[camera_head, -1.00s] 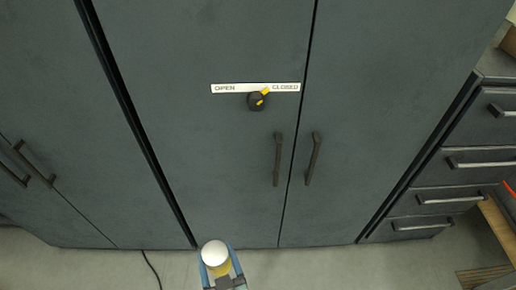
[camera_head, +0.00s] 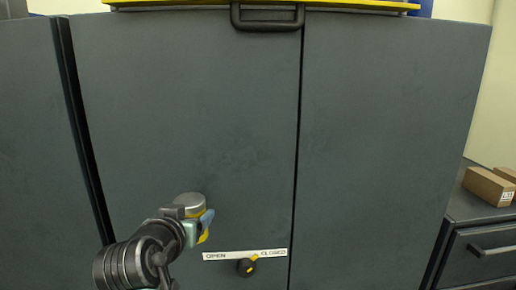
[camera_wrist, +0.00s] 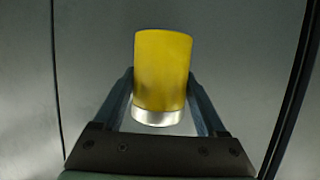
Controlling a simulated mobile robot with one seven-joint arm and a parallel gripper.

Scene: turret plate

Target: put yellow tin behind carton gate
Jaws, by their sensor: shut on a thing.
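The yellow tin (camera_wrist: 162,75) is a yellow cylinder with a silvery band, held between the two fingers of my gripper (camera_wrist: 162,100) in the wrist view. In the head view the tin (camera_head: 191,203) shows a grey top and some yellow side, in front of the tall dark cabinet's left door. My gripper (camera_head: 197,222) is shut on it, partly hidden by my arm. The carton gate cannot be made out in these frames.
The dark cabinet (camera_head: 390,130) fills most of the view. A knob (camera_head: 246,267) below an OPEN/CLOSED label (camera_head: 245,254) points toward CLOSED. A brown carton (camera_head: 488,186) sits on the right drawer unit (camera_head: 485,215).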

